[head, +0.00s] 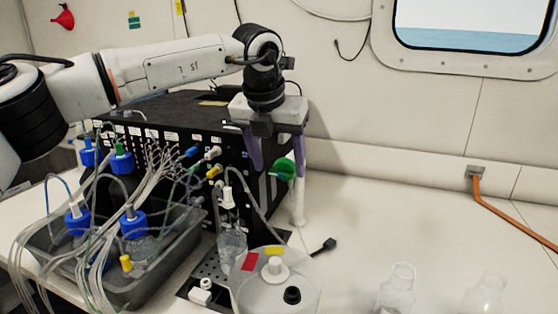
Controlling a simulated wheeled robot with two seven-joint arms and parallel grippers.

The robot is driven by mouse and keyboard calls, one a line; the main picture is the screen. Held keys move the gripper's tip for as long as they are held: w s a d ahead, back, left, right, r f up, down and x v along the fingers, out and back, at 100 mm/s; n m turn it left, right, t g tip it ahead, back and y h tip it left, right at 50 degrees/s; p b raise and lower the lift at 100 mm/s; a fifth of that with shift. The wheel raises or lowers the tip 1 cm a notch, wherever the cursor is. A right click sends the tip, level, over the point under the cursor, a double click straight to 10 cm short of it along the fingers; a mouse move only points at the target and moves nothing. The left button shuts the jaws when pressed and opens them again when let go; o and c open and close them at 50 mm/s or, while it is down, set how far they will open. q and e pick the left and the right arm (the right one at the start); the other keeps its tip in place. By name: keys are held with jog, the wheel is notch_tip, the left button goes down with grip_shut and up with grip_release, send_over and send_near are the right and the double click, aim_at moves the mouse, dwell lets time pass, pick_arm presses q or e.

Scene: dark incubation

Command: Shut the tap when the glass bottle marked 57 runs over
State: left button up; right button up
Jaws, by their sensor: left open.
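A green tap handle (284,170) sticks out at the right end of the black rack unit. My left gripper (279,167) hangs over it with its two purple fingers pointing down and apart. The handle shows between and slightly below the fingertips; I cannot tell whether they touch it. A clear glass bottle (231,250) stands on a dark perforated plate in front of the rack, with a white fitting and tubing at its neck. I cannot read 57 on any bottle, nor see water running over. My right gripper is not in view.
A grey tray (183,262) with blue-capped bottles and many tubes stands at left. A round translucent container (255,297) with a white cap is at front. Two clear bottles (397,290) stand front right.

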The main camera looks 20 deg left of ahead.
pick_arm(q)
jog(key=shift+w+f, duration=0.2)
jog(key=shift+f, duration=0.2)
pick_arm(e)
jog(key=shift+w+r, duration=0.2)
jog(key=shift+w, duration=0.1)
pick_arm(q)
jog(key=c, duration=1)
jog(key=shift+d, duration=0.1)
jog(key=shift+c, duration=0.2)
